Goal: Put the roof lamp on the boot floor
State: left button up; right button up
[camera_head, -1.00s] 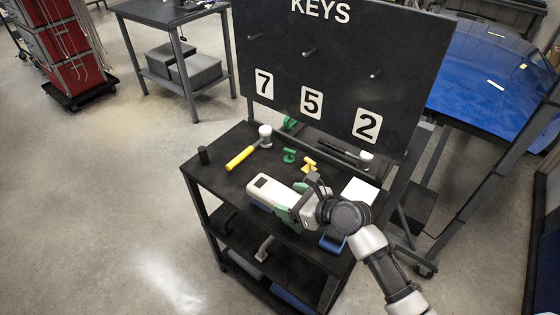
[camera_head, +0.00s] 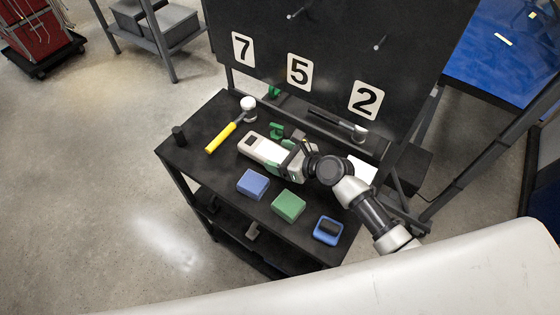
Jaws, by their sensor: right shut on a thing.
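A pale, long block with a dark window at one end (camera_head: 264,149), which may be the roof lamp, shows over the black cart top. My right gripper (camera_head: 292,161) is shut on its right end. I cannot tell how high it is above the cart. No boot floor is clearly recognisable in this view. My left gripper is out of view.
The cart (camera_head: 208,105) carries a yellow-handled mallet (camera_head: 233,125), a blue block (camera_head: 252,184), a green block (camera_head: 288,205) and a blue-framed item (camera_head: 328,230). A large white curved surface (camera_head: 430,275) fills the lower right.

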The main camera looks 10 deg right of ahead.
notch_tip(320, 180, down, 2)
jog(key=shift+w, duration=0.1)
jog(key=shift+s+f, duration=0.2)
jog(key=shift+f, duration=0.1)
jog(key=shift+f+b, duration=0.1)
jog(key=shift+b, duration=0.2)
jog(key=o, duration=0.6)
jog(key=shift+f, duration=0.15)
jog(key=shift+c, duration=0.2)
jog(key=shift+o, duration=0.8)
